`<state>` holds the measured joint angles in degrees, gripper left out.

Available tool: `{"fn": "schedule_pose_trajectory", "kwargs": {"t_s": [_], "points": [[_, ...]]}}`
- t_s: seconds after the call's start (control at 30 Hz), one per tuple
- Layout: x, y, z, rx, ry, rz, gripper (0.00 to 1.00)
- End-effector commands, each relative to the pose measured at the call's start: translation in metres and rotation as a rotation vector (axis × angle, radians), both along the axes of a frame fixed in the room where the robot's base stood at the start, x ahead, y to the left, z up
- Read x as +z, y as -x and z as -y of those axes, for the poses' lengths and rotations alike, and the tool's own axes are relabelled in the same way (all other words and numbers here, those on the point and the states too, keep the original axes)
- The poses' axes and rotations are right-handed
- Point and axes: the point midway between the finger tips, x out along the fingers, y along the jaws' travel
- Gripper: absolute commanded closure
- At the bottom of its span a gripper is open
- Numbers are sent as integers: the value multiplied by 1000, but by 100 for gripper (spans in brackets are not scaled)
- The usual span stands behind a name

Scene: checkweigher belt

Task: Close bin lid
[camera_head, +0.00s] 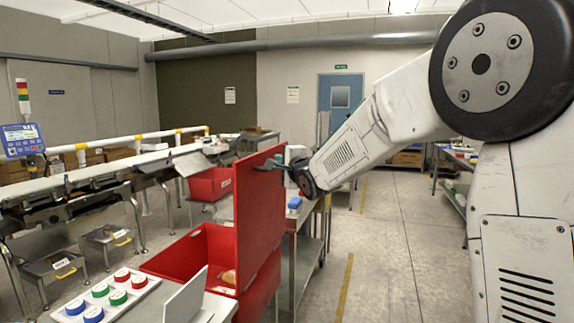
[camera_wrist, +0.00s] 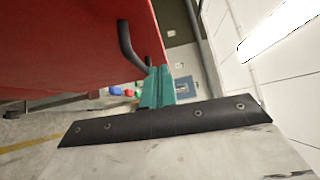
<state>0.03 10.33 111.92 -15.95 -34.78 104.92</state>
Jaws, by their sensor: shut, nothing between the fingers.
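The red bin (camera_head: 172,262) stands open in the head view, with a round tan item partly visible inside. Its red lid (camera_head: 259,207) stands about upright along the bin's right side. In the wrist view the lid (camera_wrist: 60,45) fills the upper left, with a dark curved handle (camera_wrist: 128,45) on its face. My gripper (camera_head: 262,168) is at the lid's upper right edge. In the wrist view its teal fingers (camera_wrist: 157,85) are shut and empty, close by the handle's end; I cannot tell whether they touch it.
A button panel (camera_head: 105,297) with red, green and blue buttons is at the front left, beside a pale tilted plate (camera_head: 186,297). Another red bin (camera_head: 208,184) stands behind. The conveyor (camera_head: 95,180) runs along the left. A metal table (camera_head: 310,245) is right of the lid; floor farther right is clear.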

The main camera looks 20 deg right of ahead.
Motion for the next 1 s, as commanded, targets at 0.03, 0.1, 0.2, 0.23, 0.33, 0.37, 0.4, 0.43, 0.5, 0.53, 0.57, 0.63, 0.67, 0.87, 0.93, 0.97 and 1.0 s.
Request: {"fn": "schedule_pose_trajectory", "kwargs": {"t_s": [0.03, 0.1, 0.2, 0.23, 0.33, 0.37, 0.4, 0.43, 0.5, 0.53, 0.57, 0.63, 0.67, 0.87, 0.93, 0.97, 1.0], "points": [[-1, -12, -2, 1, 0, -1, 100], [-1, -25, -5, 1, 0, -1, 100], [1, -35, -18, 3, 0, 0, 100], [1, -37, -22, 3, -1, 0, 100], [2, -43, -30, 1, 0, 0, 100], [2, -45, -32, 1, 0, 0, 100], [2, -46, -34, 1, 1, -1, 100], [2, -47, -35, 0, 1, -1, 100], [2, -48, -36, 0, 1, -2, 100], [2, -48, -37, 0, 1, -2, 100], [2, -48, -37, 0, 1, -1, 100], [2, -48, -37, 0, 1, -1, 100], [2, -48, -37, 0, 1, -1, 100], [2, -48, -36, -1, 2, -2, 100], [3, -50, -35, -4, 7, -4, 100], [3, -51, -34, -7, 10, -6, 100], [4, -54, -32, -11, 16, -11, 100]]}}
